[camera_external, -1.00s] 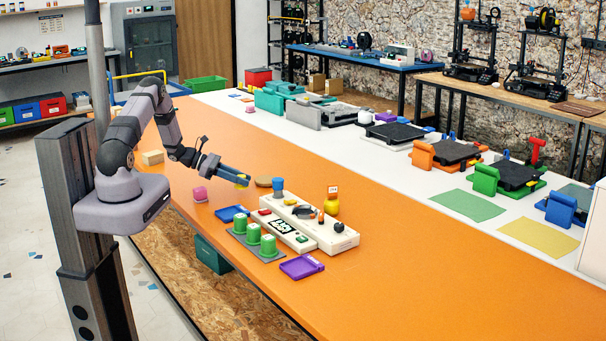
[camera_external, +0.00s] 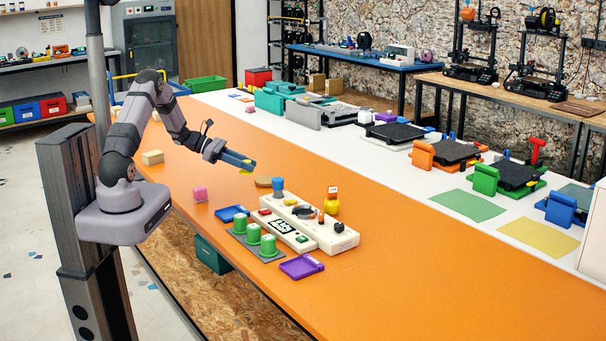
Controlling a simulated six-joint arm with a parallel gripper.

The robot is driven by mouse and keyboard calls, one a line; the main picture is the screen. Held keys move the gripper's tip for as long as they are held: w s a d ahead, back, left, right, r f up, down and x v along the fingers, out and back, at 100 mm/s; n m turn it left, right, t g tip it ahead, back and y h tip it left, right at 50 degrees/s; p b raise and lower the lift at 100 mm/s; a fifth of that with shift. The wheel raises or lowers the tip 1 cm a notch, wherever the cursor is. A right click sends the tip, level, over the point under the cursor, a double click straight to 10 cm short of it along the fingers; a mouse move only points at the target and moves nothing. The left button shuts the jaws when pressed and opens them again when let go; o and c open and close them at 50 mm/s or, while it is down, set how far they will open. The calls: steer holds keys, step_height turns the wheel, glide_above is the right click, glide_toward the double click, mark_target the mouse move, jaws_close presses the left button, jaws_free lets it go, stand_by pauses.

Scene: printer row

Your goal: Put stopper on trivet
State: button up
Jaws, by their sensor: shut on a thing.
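My gripper (camera_external: 249,166) is above the orange table, shut on a small yellow thing (camera_external: 245,171) that looks like the stopper. The fingers hide part of it, so its full shape cannot be told. A flat, round tan disc (camera_external: 263,183), which looks like the trivet, lies on the table just below and to the right of the gripper. The held thing is apart from the disc.
A blue cup-like piece (camera_external: 278,184) stands close right of the disc, by a white control panel (camera_external: 315,225). The table's right part is clear.

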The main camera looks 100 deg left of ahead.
steer(key=w+h+b, duration=0.1)
steer(key=w+b, duration=0.2)
steer(key=w, duration=0.2)
step_height(320, 180, up, 3)
steer(key=n+g+y+b, duration=0.1)
steer(key=n+g+y, duration=0.1)
steer(key=n+y, duration=0.4)
glide_above(266, 179)
steer(key=shift+m+y, duration=0.4)
steer(key=shift+a+f, duration=0.1)
steer(key=shift+f, duration=4.75)
steer(key=shift+f, duration=0.2)
steer(key=o, duration=1)
steer(key=shift+o, duration=0.2)
steer(key=shift+r, duration=0.15)
